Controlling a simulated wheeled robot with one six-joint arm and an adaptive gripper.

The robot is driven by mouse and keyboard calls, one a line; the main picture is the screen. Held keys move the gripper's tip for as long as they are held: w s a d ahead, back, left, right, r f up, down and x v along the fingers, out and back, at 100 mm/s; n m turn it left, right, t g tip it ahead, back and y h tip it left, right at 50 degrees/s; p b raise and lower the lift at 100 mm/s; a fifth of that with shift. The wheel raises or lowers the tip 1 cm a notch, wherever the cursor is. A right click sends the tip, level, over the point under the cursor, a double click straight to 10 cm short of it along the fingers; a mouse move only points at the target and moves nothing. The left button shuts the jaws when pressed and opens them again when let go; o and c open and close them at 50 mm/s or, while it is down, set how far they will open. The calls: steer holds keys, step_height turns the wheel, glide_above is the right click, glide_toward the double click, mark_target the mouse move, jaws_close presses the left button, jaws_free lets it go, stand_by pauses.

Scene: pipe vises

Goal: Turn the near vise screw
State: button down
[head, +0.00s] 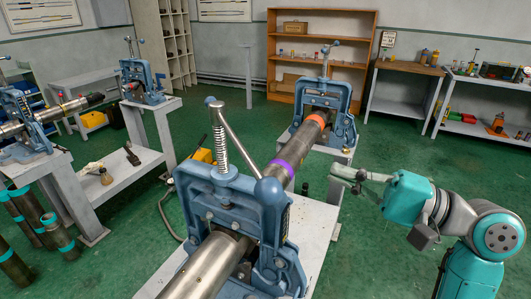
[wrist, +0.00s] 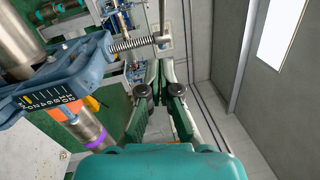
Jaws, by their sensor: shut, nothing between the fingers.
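The near vise (head: 225,195) is blue and stands on a pale bench, with a grey pipe (head: 205,265) through it. Its upright threaded screw (head: 220,150) has a steel handle bar (head: 236,142) slanting across its top, with a ball at each end. The screw (wrist: 130,43) and handle bar (wrist: 163,20) also show at the top of the wrist view, with the vise frame (wrist: 60,80) at left. My gripper (head: 338,172) is right of the vise, apart from the bar in the head view. In the wrist view its fingers (wrist: 160,66) are shut and empty, tips just below the bar.
A second blue vise (head: 322,100) holds the pipe's far end, past purple and orange bands. More vises (head: 142,80) stand on benches at left, with loose pipes (head: 60,235) on the floor. Green floor is open behind my arm, before the shelves (head: 320,60).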

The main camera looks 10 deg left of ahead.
steer(key=r, duration=0.1)
glide_toward(244, 147)
steer(key=w+a, duration=0.3)
steer(key=w, duration=0.2)
steer(key=s+a, duration=0.2)
steer(key=a, duration=0.1)
